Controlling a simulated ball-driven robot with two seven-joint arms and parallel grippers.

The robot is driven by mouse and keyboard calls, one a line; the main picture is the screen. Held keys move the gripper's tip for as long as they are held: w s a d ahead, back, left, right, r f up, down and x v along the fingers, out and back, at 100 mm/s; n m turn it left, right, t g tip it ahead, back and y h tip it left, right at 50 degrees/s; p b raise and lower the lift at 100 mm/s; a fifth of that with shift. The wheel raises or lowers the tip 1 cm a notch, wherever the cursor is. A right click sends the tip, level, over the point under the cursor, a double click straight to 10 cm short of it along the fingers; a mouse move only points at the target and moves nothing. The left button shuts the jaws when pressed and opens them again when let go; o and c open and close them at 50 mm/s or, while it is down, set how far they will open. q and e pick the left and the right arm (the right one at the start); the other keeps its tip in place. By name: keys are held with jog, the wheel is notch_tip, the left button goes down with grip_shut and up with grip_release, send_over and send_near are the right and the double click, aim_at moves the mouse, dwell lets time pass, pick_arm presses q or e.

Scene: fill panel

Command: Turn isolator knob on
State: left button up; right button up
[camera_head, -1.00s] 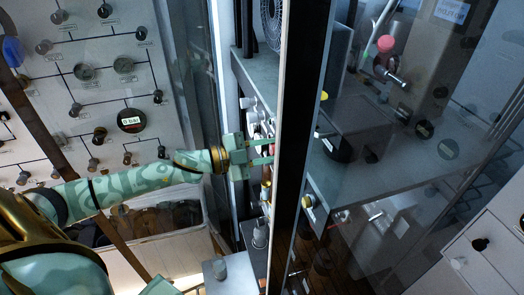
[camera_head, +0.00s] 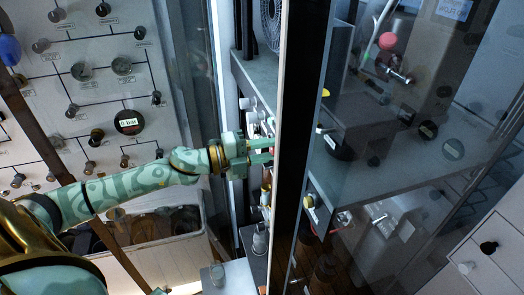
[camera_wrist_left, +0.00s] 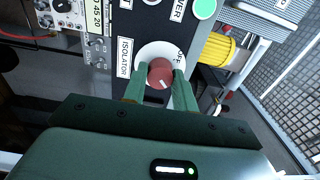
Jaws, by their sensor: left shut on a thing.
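The isolator knob (camera_wrist_left: 160,74) is a red round knob on a white disc, beside a label reading ISOLATOR, in the left wrist view. A short white mark shows on its face. My left gripper (camera_wrist_left: 160,86) has its two green fingers on either side of the knob, shut on it. In the head view my left gripper (camera_head: 262,151) reaches right to the narrow panel beside a dark door frame. The knob cannot be made out clearly there. My right gripper is not in view.
A green round button (camera_wrist_left: 204,8) sits above right of the knob, and a yellow ribbed part (camera_wrist_left: 217,49) is to the right. In the head view the dark door frame (camera_head: 303,140) with glass stands close right of my gripper. A wall panel of knobs and gauges (camera_head: 85,80) is at left.

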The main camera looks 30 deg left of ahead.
pick_arm(q)
jog(key=shift+w+r, duration=0.1)
jog(key=shift+r, duration=0.1)
dwell(0.3)
jog(key=o, duration=0.8)
jog(key=shift+a, duration=0.1)
jog(key=shift+o, duration=0.9)
jog(key=shift+f, duration=0.1)
jog(key=shift+s+a+f, duration=0.2)
jog(key=shift+s+a, duration=0.1)
jog(key=shift+s, duration=0.15)
jog(key=b+v, duration=0.1)
jog(key=v, duration=1.4)
jog(key=shift+s+a+r+b, duration=0.2)
jog(key=shift+s+b, duration=0.1)
jog(key=shift+b, duration=0.1)
